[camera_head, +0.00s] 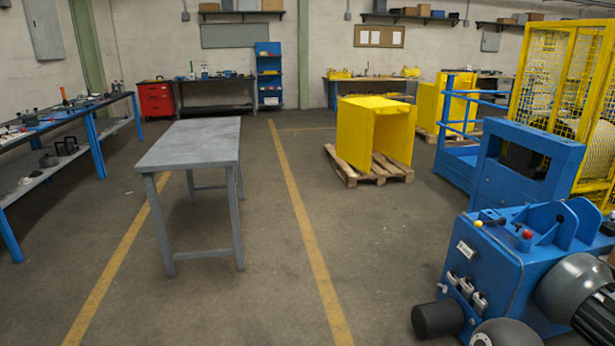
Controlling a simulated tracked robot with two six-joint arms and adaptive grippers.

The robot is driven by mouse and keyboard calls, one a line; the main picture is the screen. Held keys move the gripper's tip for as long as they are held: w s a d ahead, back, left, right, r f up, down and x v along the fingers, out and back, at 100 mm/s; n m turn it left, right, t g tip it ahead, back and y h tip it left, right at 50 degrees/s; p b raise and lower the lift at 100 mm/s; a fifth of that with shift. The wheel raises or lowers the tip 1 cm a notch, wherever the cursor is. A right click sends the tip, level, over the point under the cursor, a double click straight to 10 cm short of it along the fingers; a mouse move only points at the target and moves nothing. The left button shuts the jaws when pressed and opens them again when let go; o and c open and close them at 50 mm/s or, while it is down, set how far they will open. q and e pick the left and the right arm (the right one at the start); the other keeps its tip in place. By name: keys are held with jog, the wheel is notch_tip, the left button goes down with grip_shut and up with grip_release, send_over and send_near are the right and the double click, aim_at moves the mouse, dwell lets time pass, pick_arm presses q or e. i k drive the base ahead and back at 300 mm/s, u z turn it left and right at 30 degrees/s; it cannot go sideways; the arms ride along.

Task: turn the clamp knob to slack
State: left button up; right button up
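A blue machine (505,262) fills the lower right corner of the head view. On its top are a small red knob (527,234), a yellow-tipped part (478,223) and small black parts. Its front face has a white label and several small grey fittings (467,287). A dark round cylinder (438,318) sticks out low on its left side. I cannot tell which part is the clamp knob, or whether it is tight or slack.
A bare grey table (192,142) stands left of centre. A yellow housing (375,130) sits on a wooden pallet (349,171). Workbenches line the left and back walls. A yellow mesh cage (566,75) stands at the right. The floor between the table and the blue machine is clear.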

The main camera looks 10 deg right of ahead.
aim_at(529, 233)
jog(key=u, duration=0.2)
jog(key=i, duration=1.15)
jog(key=z, duration=0.85)
jog(key=i, duration=1.35)
jog(key=z, duration=0.85)
jog(key=i, duration=0.9)
jog(key=z, duration=0.15)
